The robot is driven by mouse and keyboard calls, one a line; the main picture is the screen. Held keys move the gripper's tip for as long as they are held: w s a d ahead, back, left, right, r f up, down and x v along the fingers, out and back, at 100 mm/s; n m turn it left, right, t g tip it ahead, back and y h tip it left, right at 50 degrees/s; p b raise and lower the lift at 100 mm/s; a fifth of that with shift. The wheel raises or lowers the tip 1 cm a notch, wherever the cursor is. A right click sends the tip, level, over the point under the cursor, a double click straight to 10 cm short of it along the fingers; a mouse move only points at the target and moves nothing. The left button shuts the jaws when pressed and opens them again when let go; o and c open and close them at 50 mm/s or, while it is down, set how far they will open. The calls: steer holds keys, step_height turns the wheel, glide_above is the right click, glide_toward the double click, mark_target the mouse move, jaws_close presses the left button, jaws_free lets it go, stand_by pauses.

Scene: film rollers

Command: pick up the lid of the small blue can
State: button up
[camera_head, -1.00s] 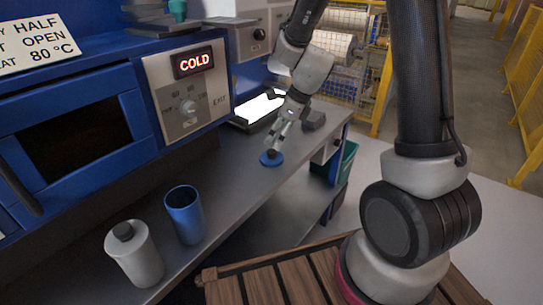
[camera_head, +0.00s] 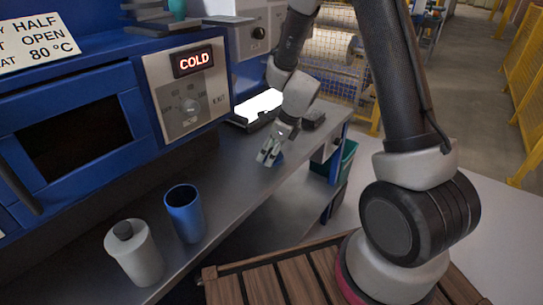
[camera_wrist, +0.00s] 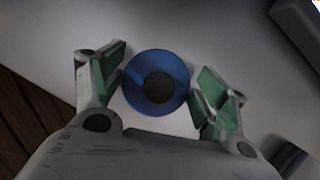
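The round blue lid with a dark knob (camera_wrist: 158,63) lies on the grey bench. In the head view only a small blue bit of the lid (camera_head: 279,157) shows behind my gripper (camera_head: 267,159). In the wrist view my gripper (camera_wrist: 161,82) is open, its green-padded fingers on either side of the lid with gaps between. How high the fingertips are above the bench is hard to tell. The blue can (camera_head: 184,215) stands open and upright on the bench, nearer the camera, well apart from the lid.
A grey-white canister with a dark cap (camera_head: 135,252) stands beside the blue can. The blue oven with a COLD display (camera_head: 193,62) backs the bench. A dark tray (camera_head: 247,122) and a dark block (camera_head: 313,119) lie behind my gripper. The bench between can and gripper is clear.

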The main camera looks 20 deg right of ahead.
steer(key=c, duration=0.3)
